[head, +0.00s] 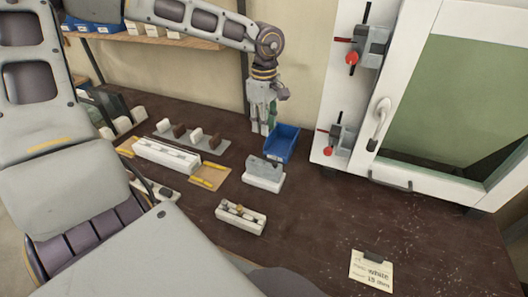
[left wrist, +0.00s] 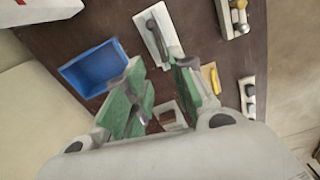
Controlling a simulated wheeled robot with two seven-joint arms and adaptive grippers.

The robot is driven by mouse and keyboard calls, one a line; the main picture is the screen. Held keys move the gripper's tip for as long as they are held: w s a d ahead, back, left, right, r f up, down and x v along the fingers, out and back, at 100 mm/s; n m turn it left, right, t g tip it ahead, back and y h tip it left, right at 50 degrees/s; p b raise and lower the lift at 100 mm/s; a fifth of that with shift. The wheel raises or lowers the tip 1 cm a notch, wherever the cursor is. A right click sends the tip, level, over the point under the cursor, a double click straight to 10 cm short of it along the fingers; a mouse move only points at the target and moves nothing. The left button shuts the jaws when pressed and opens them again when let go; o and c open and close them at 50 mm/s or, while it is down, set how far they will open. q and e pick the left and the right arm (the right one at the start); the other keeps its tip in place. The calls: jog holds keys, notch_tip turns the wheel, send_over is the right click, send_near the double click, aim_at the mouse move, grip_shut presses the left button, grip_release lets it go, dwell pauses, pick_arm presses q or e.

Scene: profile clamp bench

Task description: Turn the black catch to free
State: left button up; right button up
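My left gripper (head: 266,126) hangs fingers down behind and left of the blue bin, apart from the clamp pieces. Its green-padded fingers (left wrist: 160,70) stand apart with nothing between them in the left wrist view. A white block (head: 240,217) with small dark parts and a brass-coloured knob lies nearer on the bench; its end shows in the left wrist view (left wrist: 234,18). Another white block (head: 263,180) carries a grey piece. Dark levers with red knobs (head: 352,58) sit on the white panel. I cannot tell which dark part is the black catch. My right gripper is not in view.
The blue bin (head: 281,143) stands beside my left gripper. A long white block (head: 166,155), a yellow-edged tray (head: 210,176) and a grey strip with small blocks lie left. A framed green pane stands right. A label card (head: 371,271) lies at front. The front-right bench is mostly clear.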

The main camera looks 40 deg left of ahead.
aim_at(264, 157)
pick_arm(q)
jog(key=shift+f, duration=5.65)
grip_shut()
